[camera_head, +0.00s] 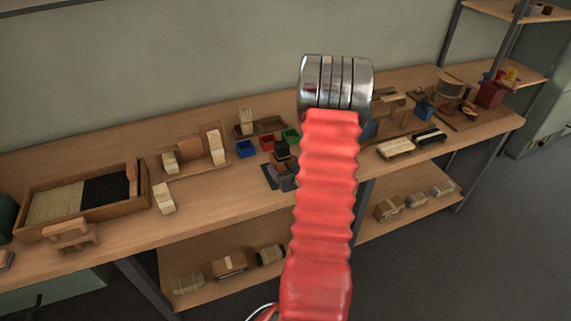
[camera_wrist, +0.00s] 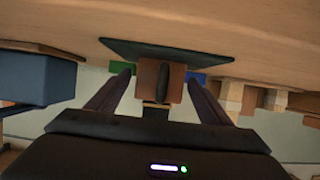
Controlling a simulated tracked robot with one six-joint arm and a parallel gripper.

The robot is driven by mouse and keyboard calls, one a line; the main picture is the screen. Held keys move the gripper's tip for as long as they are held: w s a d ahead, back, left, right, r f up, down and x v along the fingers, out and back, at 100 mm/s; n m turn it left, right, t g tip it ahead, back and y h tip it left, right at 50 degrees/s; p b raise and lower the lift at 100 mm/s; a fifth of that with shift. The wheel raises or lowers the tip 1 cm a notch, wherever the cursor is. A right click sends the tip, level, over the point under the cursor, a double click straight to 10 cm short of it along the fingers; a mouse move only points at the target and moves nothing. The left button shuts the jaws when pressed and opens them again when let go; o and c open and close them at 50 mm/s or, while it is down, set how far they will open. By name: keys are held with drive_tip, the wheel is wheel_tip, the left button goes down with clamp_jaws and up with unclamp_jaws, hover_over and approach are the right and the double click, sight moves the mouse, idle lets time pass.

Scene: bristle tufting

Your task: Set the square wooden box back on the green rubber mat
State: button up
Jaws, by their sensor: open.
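The square wooden box (camera_wrist: 176,76) is brown with a dark upright oval on its near face. It shows in the wrist view, which looks upside down. The dark green rubber mat (camera_wrist: 212,50) lies under the box, which seems to rest on it; contact is hard to confirm. My gripper (camera_wrist: 160,78) is open, with one dark finger on each side of the box and a visible gap to each.
Blue (camera_head: 245,149), red (camera_head: 267,143) and green (camera_head: 290,135) bins stand behind the mat. A large blue block (camera_wrist: 35,80) is close on the left in the wrist view. A bristle tray (camera_head: 134,208) and pale wooden blocks (camera_head: 163,198) stand left on the bench. Bare bench lies in front.

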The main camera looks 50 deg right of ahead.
drive_tip(key=v, duration=0.9)
drive_tip(key=shift+s, duration=0.15)
idle(0.4)
drive_tip(key=shift+r, duration=0.1)
drive_tip(key=shift+w+a+r, duration=0.1)
drive_tip(key=shift+w, duration=0.25)
drive_tip(key=w+a+r+n+g+y, duration=0.15)
drive_tip(key=w+a+r, duration=0.25)
drive_tip(key=a+r, duration=0.4)
drive_tip(key=w+a+r+n+g+y, duration=0.1)
drive_tip(key=w+a+r+n+g, duration=0.1)
drive_tip(key=w+a+r, duration=0.5)
drive_tip(key=s+a+r+n+y, duration=0.1)
drive_tip(key=s+a+r, duration=0.1)
drive_tip(key=s+a, duration=0.3)
drive_tip(key=s+a+r+g+y, duration=0.1)
drive_tip(key=s+a, duration=0.4)
drive_tip(key=a, duration=0.8)
drive_tip(key=s+a+r+n+g+y, duration=0.1)
drive_tip(key=s+a+r, duration=0.3)
drive_tip(key=a, duration=0.5)
drive_tip(key=shift+s+a+n+y, duration=0.4)
drive_tip(key=shift+s+y, duration=0.35)
drive_tip(key=shift+s, duration=0.35)
